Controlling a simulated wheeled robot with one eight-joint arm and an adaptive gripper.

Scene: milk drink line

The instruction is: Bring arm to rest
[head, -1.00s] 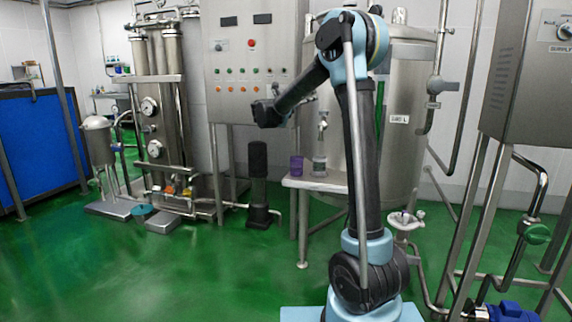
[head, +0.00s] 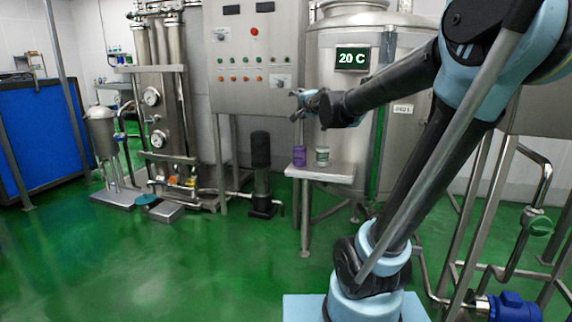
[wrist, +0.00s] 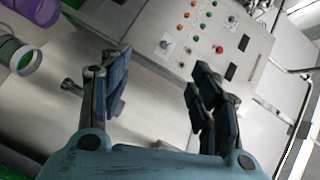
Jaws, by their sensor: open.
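My arm leans to the right in the head view, and its forearm reaches left in front of the steel tank (head: 410,62). My gripper (head: 303,100) is at the forearm's end, in front of the lower edge of the control panel (head: 240,92). In the wrist view my gripper (wrist: 160,92) has its two fingers spread wide, with nothing between them. The panel and bare steel show behind the fingers.
A purple cup (head: 299,157) and a pale, green-banded container (head: 322,156) stand below my gripper on a small steel table (head: 330,173). Pipes and a blue motor (head: 512,306) are at the right. Green floor (head: 200,265) is open at the left.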

